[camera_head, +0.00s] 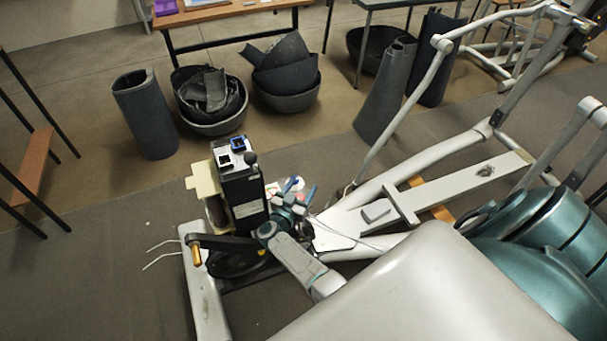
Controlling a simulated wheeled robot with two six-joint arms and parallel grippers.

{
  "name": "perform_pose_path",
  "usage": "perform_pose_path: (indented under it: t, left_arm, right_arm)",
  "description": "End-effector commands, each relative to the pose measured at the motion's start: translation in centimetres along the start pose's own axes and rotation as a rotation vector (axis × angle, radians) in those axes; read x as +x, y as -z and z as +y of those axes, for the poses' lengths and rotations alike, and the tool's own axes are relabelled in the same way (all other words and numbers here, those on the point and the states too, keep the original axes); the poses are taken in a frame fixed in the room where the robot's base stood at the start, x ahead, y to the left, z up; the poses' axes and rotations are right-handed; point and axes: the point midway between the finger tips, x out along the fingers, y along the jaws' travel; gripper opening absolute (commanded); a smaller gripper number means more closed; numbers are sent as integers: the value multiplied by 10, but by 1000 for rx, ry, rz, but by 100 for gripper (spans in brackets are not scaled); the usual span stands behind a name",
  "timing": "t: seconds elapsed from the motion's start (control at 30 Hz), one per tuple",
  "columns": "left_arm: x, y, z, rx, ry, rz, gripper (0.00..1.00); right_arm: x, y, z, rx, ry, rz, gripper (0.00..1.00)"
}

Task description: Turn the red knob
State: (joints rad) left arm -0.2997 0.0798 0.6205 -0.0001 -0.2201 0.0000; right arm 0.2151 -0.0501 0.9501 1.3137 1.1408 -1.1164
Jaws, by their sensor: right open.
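I cannot make out a red knob clearly. Small reddish patches show among white parts (272,190) just right of a black box-shaped unit (243,200); they are too small to identify. The black unit stands upright on the elliptical machine's frame, with a black ball-topped lever (250,158) and small blue and black pieces on top. My right gripper (300,189) is right of this unit, beside the white parts, with its two blue fingers apart. I see nothing held between them, and cannot tell whether they touch anything. My left gripper is not in view.
The machine's grey frame (460,190) extends to the upper right. A black crank wheel (237,262) with an orange-tipped handle (196,256) sits below the unit. Dark bowls (285,78) and a dark tube (144,115) stand behind. Thin white wires (160,255) lie left.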

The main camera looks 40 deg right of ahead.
Motion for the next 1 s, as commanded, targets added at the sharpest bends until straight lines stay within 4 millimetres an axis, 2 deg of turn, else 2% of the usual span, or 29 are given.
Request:
perform_pose_path:
  t: [0.03,0.1,0.5,0.7,1.0]
  left_arm:
    - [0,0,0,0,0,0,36]
    - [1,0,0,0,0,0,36]
    - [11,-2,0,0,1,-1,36]
    - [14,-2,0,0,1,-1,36]
    - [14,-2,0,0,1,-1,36]
  right_arm:
    - [-16,-5,10,-4,0,-9,58]
    - [-31,-4,17,-4,0,-10,58]
    - [-110,5,61,-5,-1,-8,58]
    - [-130,9,72,-4,0,-7,58]
    - [-134,10,74,-4,0,-6,58]
